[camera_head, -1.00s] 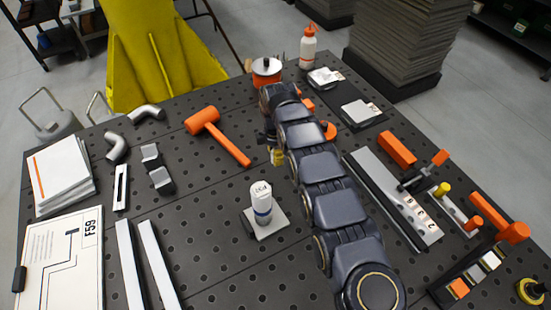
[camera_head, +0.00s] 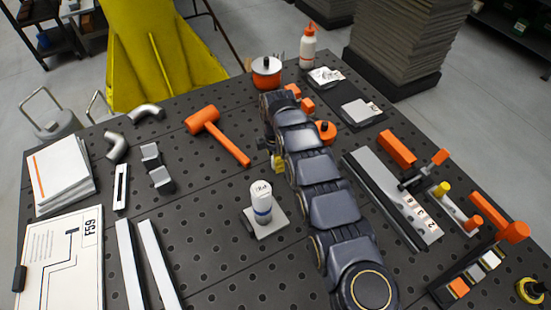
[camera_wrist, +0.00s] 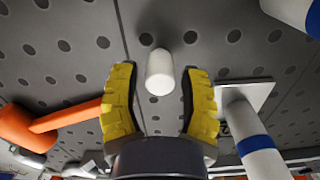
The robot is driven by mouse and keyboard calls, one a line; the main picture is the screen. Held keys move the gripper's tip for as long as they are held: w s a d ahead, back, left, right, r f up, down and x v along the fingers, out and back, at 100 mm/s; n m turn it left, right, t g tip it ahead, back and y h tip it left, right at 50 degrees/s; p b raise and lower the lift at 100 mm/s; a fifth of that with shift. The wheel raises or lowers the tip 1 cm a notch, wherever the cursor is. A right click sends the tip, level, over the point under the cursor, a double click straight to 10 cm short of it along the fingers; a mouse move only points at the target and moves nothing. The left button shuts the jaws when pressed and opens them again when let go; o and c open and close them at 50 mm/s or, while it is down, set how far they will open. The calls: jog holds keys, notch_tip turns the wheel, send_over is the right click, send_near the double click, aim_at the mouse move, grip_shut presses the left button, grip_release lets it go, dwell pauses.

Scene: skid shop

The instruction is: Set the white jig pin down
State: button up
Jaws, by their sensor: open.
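The white jig pin (camera_wrist: 160,74) shows in the wrist view as a short, plain cylinder with a rounded end. It appears to stand upright on the dark perforated table (camera_wrist: 75,40). My gripper (camera_wrist: 158,80) has its two yellow-padded fingers spread, one on each side of the pin, with a visible gap on both sides. In the head view my gripper (camera_head: 277,162) is a small yellow patch low over the table, beside my arm. The pin cannot be made out there.
An orange mallet (camera_head: 203,120) lies to the left of my gripper, its handle end close by. A grey numbered rail (camera_head: 390,195) lies to the right.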

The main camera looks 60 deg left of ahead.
notch_tip(320, 180, up, 12)
jog(key=w+d+r+m+t+h, duration=0.1)
jog(key=w+d+r+m, duration=0.4)
jog(key=w+d, duration=0.35)
jog(key=w+d+r+m+h, duration=0.1)
jog(key=w+d+r+m, duration=0.4)
jog(key=w+d, duration=0.3)
jog(key=d+r+m, duration=0.3)
jog(key=d+m, duration=0.1)
jog(key=d, duration=0.5)
jog(key=d+r+m, duration=0.3)
jog(key=d, duration=0.5)
jog(key=s+d+r+m+g, duration=0.1)
jog(key=s+d+m, duration=0.4)
jog(key=d, duration=0.3)
jog(key=s+d+r+m+g, duration=0.1)
jog(key=s+d+m, duration=0.4)
jog(key=d, duration=0.4)
jog(key=s+d+f+m+y, duration=0.1)
jog(key=s+d+m, duration=0.1)
jog(key=s, duration=0.5)
jog(key=s+d+f+m+g+y, duration=0.1)
jog(key=s+d+f+m, duration=0.1)
jog(key=s+m, duration=0.3)
jog(key=s, duration=0.2)
jog(key=shift+s+d, duration=0.3)
jog(key=shift+d, duration=0.05)
